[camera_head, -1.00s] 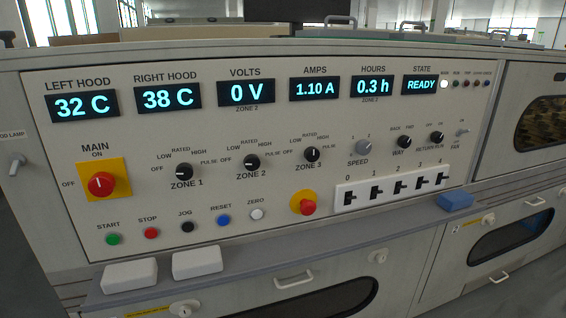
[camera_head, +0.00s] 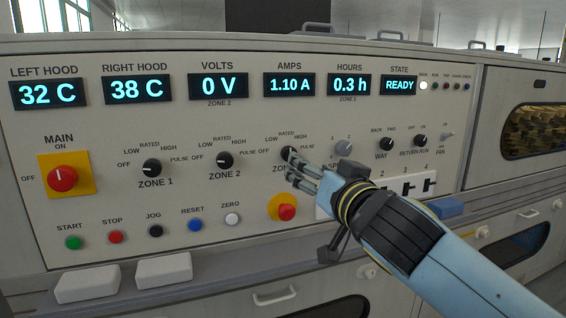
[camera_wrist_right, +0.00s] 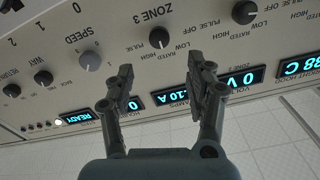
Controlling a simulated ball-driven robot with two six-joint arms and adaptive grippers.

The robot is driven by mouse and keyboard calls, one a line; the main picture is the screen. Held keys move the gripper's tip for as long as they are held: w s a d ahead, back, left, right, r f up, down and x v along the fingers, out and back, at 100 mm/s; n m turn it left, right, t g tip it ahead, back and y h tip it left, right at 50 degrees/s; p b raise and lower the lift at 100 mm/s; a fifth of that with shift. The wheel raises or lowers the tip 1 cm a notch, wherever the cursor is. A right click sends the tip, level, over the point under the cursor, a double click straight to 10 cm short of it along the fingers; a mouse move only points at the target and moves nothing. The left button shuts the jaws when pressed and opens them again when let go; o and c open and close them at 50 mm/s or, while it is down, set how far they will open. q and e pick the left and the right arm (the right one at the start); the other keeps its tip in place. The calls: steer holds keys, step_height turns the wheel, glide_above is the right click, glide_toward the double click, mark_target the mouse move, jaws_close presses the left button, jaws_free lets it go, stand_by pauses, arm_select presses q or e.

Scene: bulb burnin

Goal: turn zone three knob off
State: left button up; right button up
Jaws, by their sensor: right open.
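The zone 3 knob (camera_head: 288,153) is a small black dial on the panel, right of the zone 2 knob (camera_head: 225,160). In the right wrist view the zone 3 knob (camera_wrist_right: 159,38) appears upside down, its white mark pointing down in the picture, toward the rated side. My right gripper (camera_head: 291,174) is at the panel just below the knob in the head view, covering part of the ZONE 3 label. In the right wrist view my right gripper (camera_wrist_right: 160,78) has its fingers spread apart with nothing between them; the knob lies beyond the fingertips. My left gripper is out of view.
The zone 1 knob (camera_head: 151,168) and speed knob (camera_head: 343,148) share the row. A red emergency button (camera_head: 286,212) on yellow sits below the gripper. My right arm hides part of the white switch strip (camera_head: 430,187). Two white blocks (camera_head: 164,270) rest on the ledge.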

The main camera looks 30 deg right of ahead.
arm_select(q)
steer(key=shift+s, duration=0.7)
arm_select(e)
steer(key=x, duration=0.9)
steer(key=shift+w, duration=0.4)
steer(key=shift+d, duration=0.1)
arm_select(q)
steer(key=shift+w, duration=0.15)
arm_select(e)
jaws_close()
